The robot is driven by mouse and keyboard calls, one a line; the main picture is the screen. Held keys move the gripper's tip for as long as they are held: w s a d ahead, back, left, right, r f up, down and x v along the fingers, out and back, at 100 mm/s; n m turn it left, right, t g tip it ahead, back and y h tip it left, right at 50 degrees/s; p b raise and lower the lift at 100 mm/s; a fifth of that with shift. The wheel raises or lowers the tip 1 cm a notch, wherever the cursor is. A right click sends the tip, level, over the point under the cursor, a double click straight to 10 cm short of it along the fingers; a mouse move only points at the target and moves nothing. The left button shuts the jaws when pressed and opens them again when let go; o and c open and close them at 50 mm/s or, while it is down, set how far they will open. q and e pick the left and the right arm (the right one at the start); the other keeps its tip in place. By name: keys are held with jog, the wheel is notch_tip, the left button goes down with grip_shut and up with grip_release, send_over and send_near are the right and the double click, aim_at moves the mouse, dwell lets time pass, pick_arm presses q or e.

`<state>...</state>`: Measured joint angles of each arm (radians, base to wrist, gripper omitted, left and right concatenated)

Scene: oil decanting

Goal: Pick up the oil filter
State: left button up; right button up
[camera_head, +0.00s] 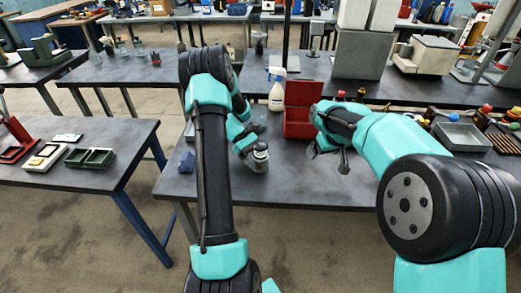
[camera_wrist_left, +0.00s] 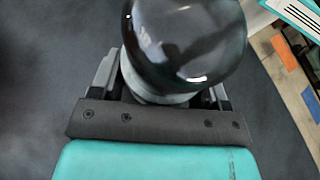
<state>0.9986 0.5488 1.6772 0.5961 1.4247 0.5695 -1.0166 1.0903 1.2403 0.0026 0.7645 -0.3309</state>
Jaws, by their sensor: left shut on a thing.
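The oil filter (camera_wrist_left: 185,40), a glossy black rounded canister with a pale grey lower part, fills the upper middle of the left wrist view. My left gripper (camera_wrist_left: 162,92) is shut on it, with a finger on each side of the lower part. In the head view my left gripper (camera_head: 257,155) is low over the table's middle; the filter there is small and hard to separate from the gripper. My right gripper (camera_head: 328,158) is to the right with its fingers apart and nothing visible between them, in front of a red box.
The red open box (camera_head: 300,108) and a white spray bottle (camera_head: 277,92) stand behind the grippers on the grey table (camera_head: 290,188). A blue lump (camera_head: 187,162) lies at the left edge. A grey tray (camera_head: 461,136) and several bottles are at right. The front middle is clear.

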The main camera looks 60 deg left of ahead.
aim_at(263, 146)
jog(key=s+a+r+n, duration=0.1)
jog(key=s+a+r, duration=0.2)
jog(key=s+a, duration=0.2)
jog(key=s+a+r+n, duration=0.2)
jog(key=s+a+r, duration=0.1)
jog(key=s+a, duration=0.3)
jog(key=s, duration=0.2)
jog(key=shift+s, duration=0.4)
jog(key=shift+x, duration=3.45)
jog(key=shift+f, duration=0.1)
jog(key=shift+a+x, duration=0.1)
jog(key=shift+x, duration=1.15)
jog(key=shift+a+x, duration=0.15)
jog(key=shift+x, duration=1.05)
jog(key=shift+c, duration=0.4)
